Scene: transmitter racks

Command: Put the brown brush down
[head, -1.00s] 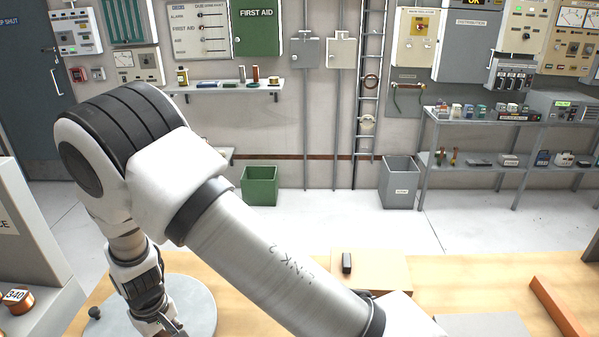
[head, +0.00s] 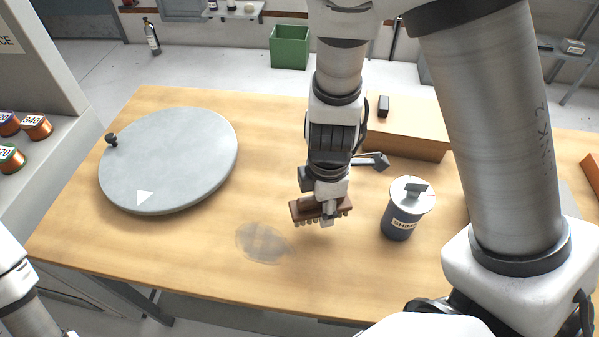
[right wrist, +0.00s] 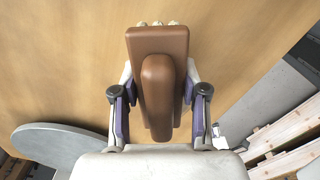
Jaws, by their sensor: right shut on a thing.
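The brown brush (head: 308,210) has a brown back, a raised grip and pale bristle tufts along its lower edge. My right gripper (head: 325,205) is shut on it over the wooden table (head: 190,252). In the right wrist view the brush (right wrist: 158,45) sits between the two fingers, its raised grip pinched by them. The bristles point down towards the table; I cannot tell whether they touch it. My left gripper is not in view; only part of my left arm shows at the lower left.
A round grey disc (head: 170,160) with a knob lies to the left. A pale smudge (head: 263,242) marks the table in front. A labelled grey can (head: 399,222) stands close on the right. A wooden block (head: 410,138) with a small dark object (head: 383,105) is behind. The front left table is clear.

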